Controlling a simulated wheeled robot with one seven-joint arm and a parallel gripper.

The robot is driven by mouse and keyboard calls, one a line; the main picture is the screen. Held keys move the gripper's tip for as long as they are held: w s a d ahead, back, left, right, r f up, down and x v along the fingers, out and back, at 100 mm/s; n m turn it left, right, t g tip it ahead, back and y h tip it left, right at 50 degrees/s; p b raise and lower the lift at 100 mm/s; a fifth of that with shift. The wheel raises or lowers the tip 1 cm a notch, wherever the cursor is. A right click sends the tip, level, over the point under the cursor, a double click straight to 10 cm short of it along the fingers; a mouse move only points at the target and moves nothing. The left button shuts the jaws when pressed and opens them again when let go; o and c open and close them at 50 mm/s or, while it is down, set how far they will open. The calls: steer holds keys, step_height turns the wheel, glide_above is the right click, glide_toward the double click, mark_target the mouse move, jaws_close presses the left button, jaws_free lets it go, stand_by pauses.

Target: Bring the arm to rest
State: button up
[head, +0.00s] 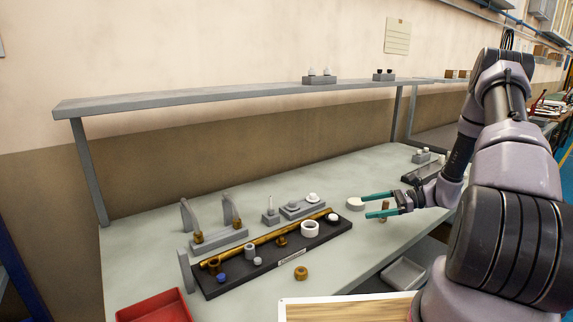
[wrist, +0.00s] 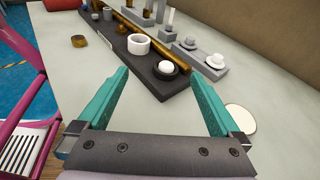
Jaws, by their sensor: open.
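My gripper (head: 366,204) is open and empty, held above the light workbench (head: 160,268) to the right of a black fixture board (head: 318,239). The arm reaches in from the right side of the head view. A white round piece (head: 355,203) lies on the bench close behind the fingers. It also shows in the wrist view (wrist: 241,119), to the right of the right finger.
The black board holds a brass tube (head: 265,238), a white ring (head: 310,229) and small parts. Grey stands (head: 218,241) are behind it. A brass ring (head: 301,273) lies in front. A red tray (head: 155,306) is front left. A shelf (head: 230,95) runs above the bench.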

steer(key=s+a+r+n+g+h, duration=0.1)
steer(key=s+a+r+n+h, duration=0.15)
steer(key=r, duration=0.55)
steer(key=s+a+r+n+h, duration=0.1)
steer(key=s+r+n+h, duration=0.2)
steer(key=r, duration=0.4)
steer(key=s+a+r+n+g+h, duration=0.1)
steer(key=s+a+r+n+h, duration=0.15)
steer(key=r, duration=0.55)
steer(key=s+r+n+t+h, duration=0.4)
steer(key=s+r+n+t, duration=0.2)
steer(key=s+r, duration=0.8)
steer(key=shift+s+r+n+t+h, duration=0.2)
steer(key=shift+s+n+t+h, duration=0.15)
steer(key=shift+s, duration=0.75)
